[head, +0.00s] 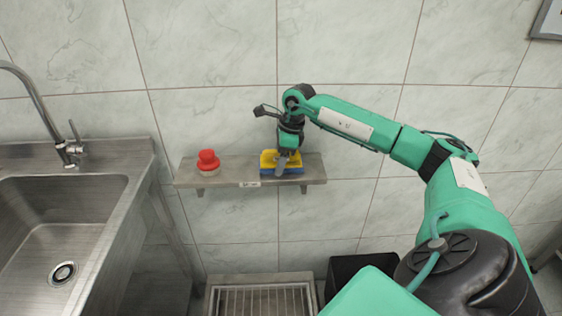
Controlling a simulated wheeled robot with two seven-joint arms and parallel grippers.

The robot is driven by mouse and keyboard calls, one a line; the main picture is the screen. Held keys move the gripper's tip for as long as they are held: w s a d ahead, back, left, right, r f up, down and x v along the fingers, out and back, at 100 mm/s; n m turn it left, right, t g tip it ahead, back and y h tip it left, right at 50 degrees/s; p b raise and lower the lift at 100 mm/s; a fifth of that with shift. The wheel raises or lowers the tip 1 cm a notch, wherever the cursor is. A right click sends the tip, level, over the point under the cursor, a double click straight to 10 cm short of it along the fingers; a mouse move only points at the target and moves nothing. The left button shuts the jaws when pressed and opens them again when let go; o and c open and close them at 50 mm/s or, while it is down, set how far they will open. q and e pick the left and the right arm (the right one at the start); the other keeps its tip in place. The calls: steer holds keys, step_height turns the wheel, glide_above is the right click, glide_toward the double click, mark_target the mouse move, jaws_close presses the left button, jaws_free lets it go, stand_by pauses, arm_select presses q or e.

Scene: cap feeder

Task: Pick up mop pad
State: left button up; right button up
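A yellow and blue block-like item (268,160), which looks like the mop pad, lies on the wall shelf (232,175), right of the shelf's middle. My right gripper (282,163) points down at it from above, with a grey finger in front of its yellow and blue side. The item still rests on the shelf. The far finger is hidden, so I cannot tell whether the gripper is open or closed on it. My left gripper is out of view.
A red knob-shaped object (208,160) stands at the shelf's left. A steel sink (60,215) with a faucet (50,125) is at the left. A floor grate (262,298) and a black bin (350,272) are below the shelf. The tiled wall is close behind.

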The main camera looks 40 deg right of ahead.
steer(key=c, duration=0.7)
steer(key=shift+o, duration=0.2)
